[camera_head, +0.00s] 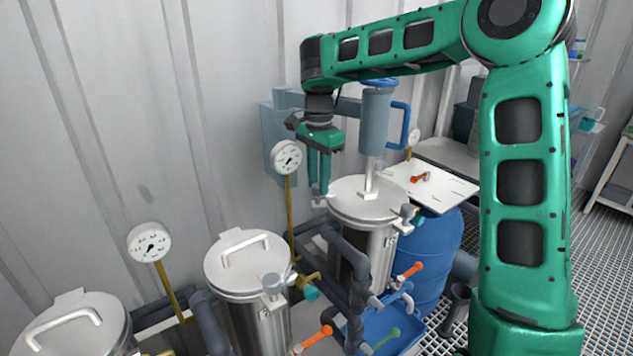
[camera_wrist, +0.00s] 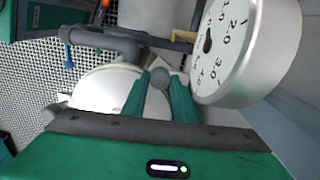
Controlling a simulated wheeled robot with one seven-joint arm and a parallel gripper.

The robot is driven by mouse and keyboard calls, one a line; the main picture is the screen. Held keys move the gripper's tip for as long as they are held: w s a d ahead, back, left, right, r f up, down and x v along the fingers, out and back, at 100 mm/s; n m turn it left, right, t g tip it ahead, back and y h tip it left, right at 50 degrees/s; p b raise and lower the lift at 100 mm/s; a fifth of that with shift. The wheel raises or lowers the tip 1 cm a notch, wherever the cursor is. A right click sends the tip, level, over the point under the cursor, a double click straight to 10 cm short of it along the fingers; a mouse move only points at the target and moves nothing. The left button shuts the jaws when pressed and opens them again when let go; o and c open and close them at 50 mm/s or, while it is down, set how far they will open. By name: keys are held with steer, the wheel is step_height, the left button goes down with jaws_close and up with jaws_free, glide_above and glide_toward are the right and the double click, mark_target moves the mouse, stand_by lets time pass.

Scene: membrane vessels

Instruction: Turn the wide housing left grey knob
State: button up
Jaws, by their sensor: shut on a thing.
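The wide housing (camera_head: 362,203) is the steel vessel with a round lid at the middle right, below my arm. My gripper (camera_head: 319,190) points down at the left edge of its lid. Its green fingers show in the wrist view (camera_wrist: 162,85), closed around a small round grey knob (camera_wrist: 158,77). In the head view the fingers mostly hide this knob. Another grey knob (camera_head: 408,211) sits on the right side of the housing. The pale lid (camera_wrist: 108,90) lies just beyond the fingers in the wrist view.
A pressure gauge (camera_head: 286,157) on a brass stem stands close left of my gripper and looms large in the wrist view (camera_wrist: 235,50). A grey-blue cylinder with a blue handle (camera_head: 376,120) stands behind. Other lidded vessels (camera_head: 245,262) and grey pipes crowd the left and front.

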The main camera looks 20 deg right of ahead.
mark_target(317, 185)
steer(key=shift+w+a+r, duration=0.1)
steer(key=shift+a, duration=0.15)
steer(key=o, duration=1.1)
steer(key=shift+c, duration=0.2)
steer(key=shift+d, duration=0.1)
step_height(317, 185, up, 11)
steer(key=shift+w, duration=0.1)
